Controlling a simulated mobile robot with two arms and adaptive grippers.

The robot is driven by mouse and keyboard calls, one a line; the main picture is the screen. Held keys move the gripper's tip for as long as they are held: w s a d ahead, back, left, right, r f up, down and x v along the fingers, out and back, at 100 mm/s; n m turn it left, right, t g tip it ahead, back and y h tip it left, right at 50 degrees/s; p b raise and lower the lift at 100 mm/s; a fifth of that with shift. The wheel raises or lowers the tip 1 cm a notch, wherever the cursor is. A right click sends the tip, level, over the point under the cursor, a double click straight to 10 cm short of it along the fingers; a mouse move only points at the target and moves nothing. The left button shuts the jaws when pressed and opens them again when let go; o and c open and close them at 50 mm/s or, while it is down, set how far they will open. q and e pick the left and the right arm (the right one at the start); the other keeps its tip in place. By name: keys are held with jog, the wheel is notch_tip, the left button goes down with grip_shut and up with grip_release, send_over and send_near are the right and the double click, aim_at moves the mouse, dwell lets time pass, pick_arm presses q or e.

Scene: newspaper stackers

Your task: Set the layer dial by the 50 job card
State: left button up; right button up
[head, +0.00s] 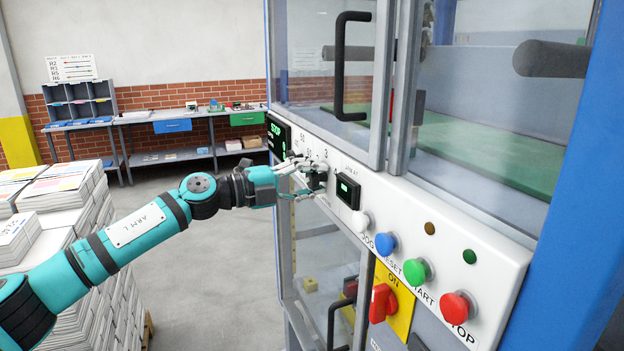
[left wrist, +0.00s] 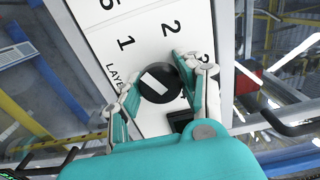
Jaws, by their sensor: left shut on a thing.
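The layer dial (left wrist: 160,83) is a black round knob with a white bar, on a white panel with printed numbers around it. The bar slants from upper left to lower right; I cannot tell which number it marks. My left gripper (left wrist: 158,92) has its fingers on both sides of the knob and is shut on it. In the head view my left gripper (head: 308,176) reaches the panel from the left and largely hides the dial. I cannot make out a 50 job card. My right gripper is not in view.
A red switch (head: 382,303) is below. Paper stacks (head: 70,187) stand at left. Clear floor lies behind my arm.

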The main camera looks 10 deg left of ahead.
pick_arm(q)
jog(key=shift+c, duration=0.9)
jog(key=shift+m, duration=0.3)
jog(key=shift+f+m, duration=0.1)
jog(key=shift+m, duration=0.2)
jog(key=m+b, duration=0.2)
jog(key=m, duration=0.2)
jog(key=shift+f+b, duration=0.1)
jog(key=shift+b, duration=0.2)
jog(key=m+b, duration=0.3)
jog(key=m, duration=0.1)
jog(key=shift+m, duration=0.4)
jog(key=shift+m+b, duration=0.8)
